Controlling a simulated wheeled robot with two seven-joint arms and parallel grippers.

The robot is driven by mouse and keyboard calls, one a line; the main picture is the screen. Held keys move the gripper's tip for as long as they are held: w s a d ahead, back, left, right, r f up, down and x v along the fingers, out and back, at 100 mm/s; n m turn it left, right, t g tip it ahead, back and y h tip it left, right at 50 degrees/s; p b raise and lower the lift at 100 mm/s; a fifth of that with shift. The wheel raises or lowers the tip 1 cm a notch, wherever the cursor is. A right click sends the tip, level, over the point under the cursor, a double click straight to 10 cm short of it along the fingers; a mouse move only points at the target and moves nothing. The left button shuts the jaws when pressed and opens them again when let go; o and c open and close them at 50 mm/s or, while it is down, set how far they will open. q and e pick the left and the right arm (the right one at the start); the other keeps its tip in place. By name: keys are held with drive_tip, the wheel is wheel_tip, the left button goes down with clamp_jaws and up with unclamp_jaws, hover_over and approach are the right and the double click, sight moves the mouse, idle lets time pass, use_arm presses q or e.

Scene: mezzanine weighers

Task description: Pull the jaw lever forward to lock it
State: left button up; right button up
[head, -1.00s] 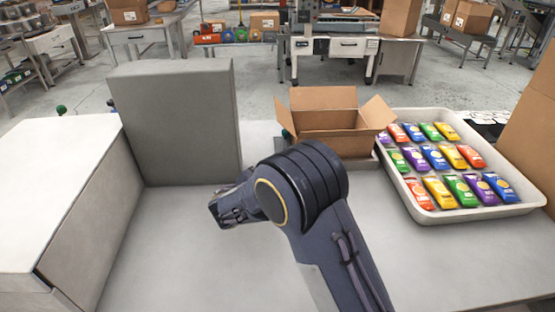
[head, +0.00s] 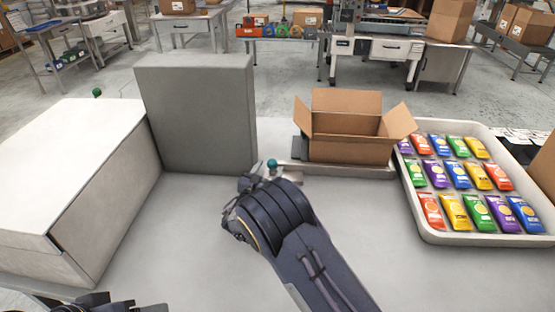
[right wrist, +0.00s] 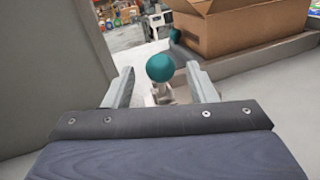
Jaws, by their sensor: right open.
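The jaw lever shows as a teal ball knob (head: 272,163) in the head view, at the left end of a low grey base in front of the open carton. In the right wrist view the teal knob (right wrist: 160,68) stands on a pale stem between my two fingers. My right gripper (head: 258,173) is open, its fingers on either side of the knob with gaps showing; I see no contact. The lever's lower part is mostly hidden by my gripper. My left gripper (head: 95,304) shows only partly at the bottom left edge; its jaws are unclear.
An open cardboard carton (head: 345,150) stands just behind and right of the lever. A tray (head: 412,205) of colourful packets lies at the right. A tall grey panel (head: 198,115) and a white box (head: 75,170) stand left.

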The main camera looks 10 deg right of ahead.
drive_tip(key=p+x, duration=0.1)
drive_tip(key=x, duration=0.4)
drive_tip(key=shift+d, duration=0.1)
clamp_jaws()
